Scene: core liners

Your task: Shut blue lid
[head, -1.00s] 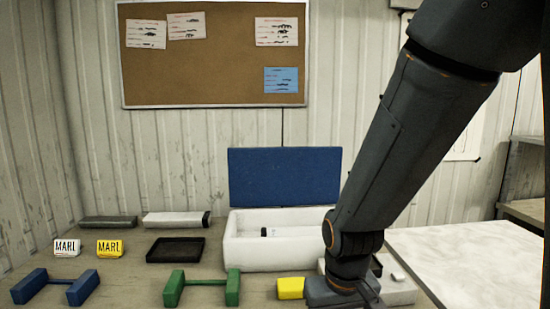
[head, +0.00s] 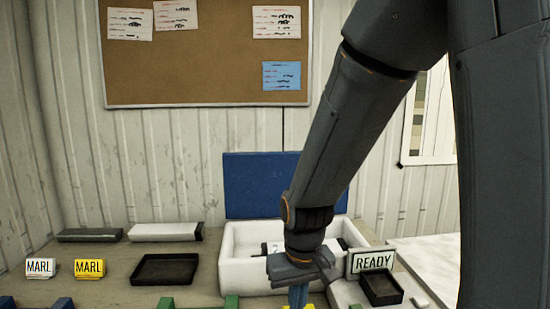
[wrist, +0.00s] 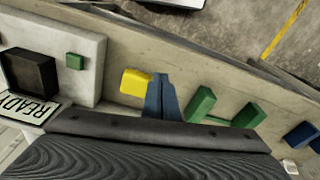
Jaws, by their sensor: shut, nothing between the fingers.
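The blue lid (head: 250,182) stands open and upright at the back of the white box (head: 240,272), in the head view. The box is open at the top; a small dark and pale item (head: 270,249) shows inside, partly hidden by my arm. My gripper (head: 298,297) points down in front of the box's front wall, below the lid and to its right. Its blue fingers are together and empty in the wrist view (wrist: 163,100), beside a yellow block (wrist: 135,83). The lid is outside the wrist view.
A READY sign (head: 372,261) and a small black tray (head: 382,288) stand right of the box. A larger black tray (head: 166,269), two MARL signs and two long pieces lie to the left. Green handle-like blocks (wrist: 222,109) stand near the front. Bare bench lies between.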

